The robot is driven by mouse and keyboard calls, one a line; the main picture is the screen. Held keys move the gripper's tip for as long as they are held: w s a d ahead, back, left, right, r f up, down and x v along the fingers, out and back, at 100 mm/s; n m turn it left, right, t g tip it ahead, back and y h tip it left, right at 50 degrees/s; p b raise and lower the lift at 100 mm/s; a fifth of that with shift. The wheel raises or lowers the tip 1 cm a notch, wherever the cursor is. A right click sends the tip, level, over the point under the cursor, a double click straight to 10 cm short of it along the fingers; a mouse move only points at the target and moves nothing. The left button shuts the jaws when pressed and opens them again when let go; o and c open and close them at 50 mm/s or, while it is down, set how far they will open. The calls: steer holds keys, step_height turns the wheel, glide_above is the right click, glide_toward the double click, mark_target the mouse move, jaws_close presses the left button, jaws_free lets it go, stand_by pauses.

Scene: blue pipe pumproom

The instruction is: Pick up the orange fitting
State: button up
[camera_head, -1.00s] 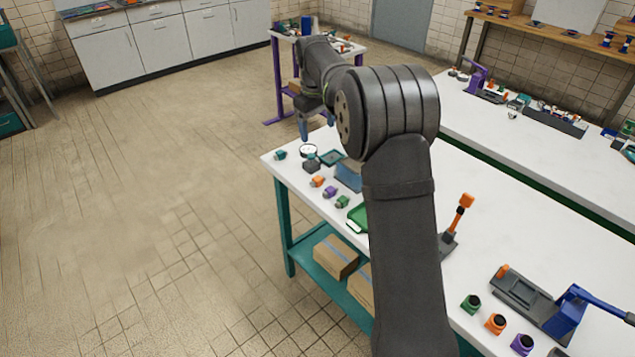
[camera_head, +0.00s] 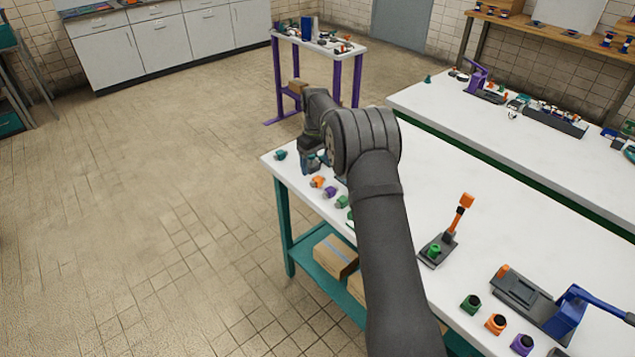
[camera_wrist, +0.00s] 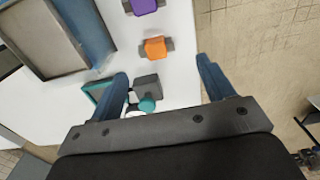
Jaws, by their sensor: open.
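An orange fitting (camera_head: 317,181) with a grey stub lies near the left edge of the white bench. It also shows in the wrist view (camera_wrist: 155,47), beyond and between my fingertips. My gripper (camera_head: 310,166) hangs low over the bench's far left corner, close behind this fitting. In the wrist view my gripper (camera_wrist: 165,76) has its two blue fingers wide apart, with nothing held between them. A second orange piece (camera_head: 496,324) with a dark top stands near the bench's front, far from my gripper.
A purple fitting (camera_wrist: 143,6) lies beside the orange one, and a green fitting (camera_head: 342,202) follows. A teal fitting (camera_head: 280,155) sits at the bench corner. A grey-framed bin (camera_wrist: 45,38) is left in the wrist view. An orange-handled lever device (camera_head: 450,232) stands farther right.

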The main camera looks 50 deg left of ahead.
mark_target(317, 178)
steer(key=shift+w+f, duration=0.15)
steer(key=shift+f, duration=1.5)
steer(key=shift+w+f, duration=0.1)
steer(key=shift+f, duration=1.5)
steer(key=c, duration=1.1)
steer(key=shift+c, duration=0.2)
steer(key=shift+r, duration=0.15)
